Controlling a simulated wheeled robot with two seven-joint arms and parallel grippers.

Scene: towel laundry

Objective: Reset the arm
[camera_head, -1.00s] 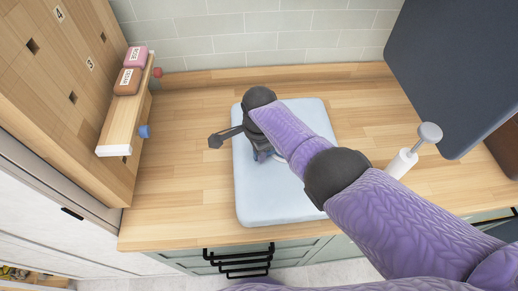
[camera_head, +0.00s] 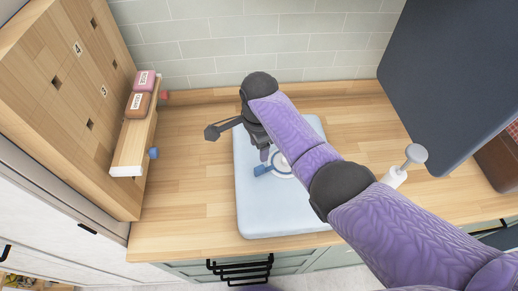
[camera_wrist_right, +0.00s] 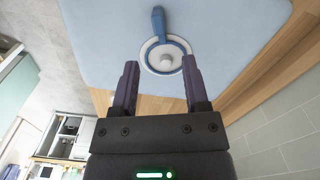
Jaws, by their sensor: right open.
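My right arm comes in from the lower right in the head view. My right gripper (camera_head: 263,153) hangs over the light blue pad (camera_head: 270,215) on the wooden counter. In the right wrist view the right gripper (camera_wrist_right: 160,88) is open, its two dark fingers apart with nothing between them. A round white-and-blue item (camera_wrist_right: 165,55) with a blue handle lies on the pad just beyond the fingertips. In the head view this item (camera_head: 265,169) is partly hidden behind my gripper and arm. My left gripper does not show.
A wooden shelf (camera_head: 130,150) at the left holds a pink block (camera_head: 147,80) and a brown block (camera_head: 138,104). A dark blue panel (camera_head: 450,80) stands at the right, near a white knobbed post (camera_head: 415,154). The counter (camera_head: 185,205) left of the pad is clear.

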